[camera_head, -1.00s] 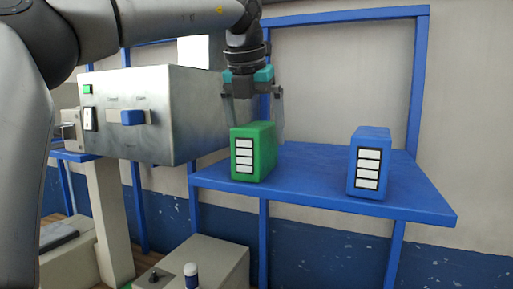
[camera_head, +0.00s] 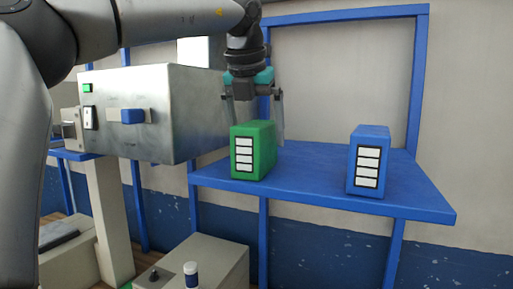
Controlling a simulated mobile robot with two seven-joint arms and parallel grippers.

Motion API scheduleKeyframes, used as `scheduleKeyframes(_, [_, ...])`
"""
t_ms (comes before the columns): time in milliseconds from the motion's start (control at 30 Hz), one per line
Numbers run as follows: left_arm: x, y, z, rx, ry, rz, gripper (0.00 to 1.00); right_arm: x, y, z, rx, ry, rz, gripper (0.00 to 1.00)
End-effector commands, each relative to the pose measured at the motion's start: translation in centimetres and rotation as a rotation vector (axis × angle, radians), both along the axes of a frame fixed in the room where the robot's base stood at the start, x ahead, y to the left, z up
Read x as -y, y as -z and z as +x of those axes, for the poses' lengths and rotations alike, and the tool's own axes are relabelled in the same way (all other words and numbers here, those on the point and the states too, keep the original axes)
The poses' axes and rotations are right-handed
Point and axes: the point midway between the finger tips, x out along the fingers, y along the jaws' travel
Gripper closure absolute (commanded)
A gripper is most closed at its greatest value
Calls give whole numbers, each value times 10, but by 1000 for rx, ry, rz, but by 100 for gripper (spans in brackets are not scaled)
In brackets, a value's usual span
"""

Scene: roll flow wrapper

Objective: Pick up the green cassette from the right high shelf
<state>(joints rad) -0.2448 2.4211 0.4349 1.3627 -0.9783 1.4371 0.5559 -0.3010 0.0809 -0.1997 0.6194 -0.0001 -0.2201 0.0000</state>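The green cassette (camera_head: 254,150) stands upright on the left part of the blue shelf (camera_head: 310,177), its white-labelled end facing me. My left gripper (camera_head: 256,120) points down just above it. Its fingers are spread, one near each side of the cassette's top. The right finger reaches down beside or behind the cassette, and the left fingertip is partly hidden. I cannot tell whether the fingers touch it. My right gripper is not in view.
A blue cassette (camera_head: 369,161) stands to the right on the same shelf, with a clear gap between. A metal control box (camera_head: 170,120) with a blue knob is close on the left. The blue frame and wall are behind.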

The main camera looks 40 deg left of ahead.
Motion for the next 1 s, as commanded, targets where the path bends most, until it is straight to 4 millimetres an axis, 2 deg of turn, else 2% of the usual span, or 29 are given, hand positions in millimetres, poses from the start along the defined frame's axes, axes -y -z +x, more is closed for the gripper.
scheduleKeyframes(67, [0, 0, 0, 0, 0, 0, 6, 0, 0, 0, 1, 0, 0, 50])
scheduleKeyframes(900, [0, 0, 0, -1, 0, 0, 100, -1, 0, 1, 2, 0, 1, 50])
scheduleKeyframes(1000, [0, -1, 0, 2, 0, 0, 100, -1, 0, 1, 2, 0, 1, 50])
